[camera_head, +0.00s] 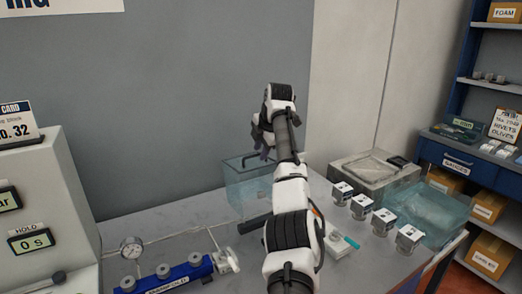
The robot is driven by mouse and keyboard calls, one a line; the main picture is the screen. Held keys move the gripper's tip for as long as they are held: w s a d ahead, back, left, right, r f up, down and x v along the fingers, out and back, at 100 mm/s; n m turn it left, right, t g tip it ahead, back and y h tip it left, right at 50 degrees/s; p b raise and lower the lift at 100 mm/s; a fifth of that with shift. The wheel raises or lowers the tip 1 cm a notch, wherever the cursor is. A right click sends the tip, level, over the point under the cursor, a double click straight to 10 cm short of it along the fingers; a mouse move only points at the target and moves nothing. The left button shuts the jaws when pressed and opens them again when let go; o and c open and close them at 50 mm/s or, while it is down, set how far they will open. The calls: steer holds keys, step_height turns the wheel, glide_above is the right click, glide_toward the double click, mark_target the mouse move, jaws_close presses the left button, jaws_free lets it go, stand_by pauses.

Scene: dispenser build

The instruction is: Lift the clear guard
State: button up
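The clear guard (238,192) looks like a see-through bluish box standing on the bench at the back, near the grey wall. A dark handle shows at its top left. My gripper (263,153) is above the guard's right part, pointing down. My arm crosses in front of the guard's right side and hides part of it. The fingers are small, dark and partly behind the arm, so I cannot tell whether they are open or shut, or whether they touch the guard.
Several small white-and-black blocks (362,206) stand right of my arm. A blue manifold (166,277) and a round gauge (131,246) sit front left. Shelves (485,90) stand far right.

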steer(key=shift+s+d, duration=0.1)
steer(key=shift+d, duration=0.25)
steer(key=shift+s+d+r+b, duration=0.1)
steer(key=shift+s+r+b, duration=0.05)
steer(key=shift+r+b, duration=0.15)
steer(key=b+v, duration=0.1)
steer(key=v, duration=1.2)
steer(key=shift+a+b, duration=0.35)
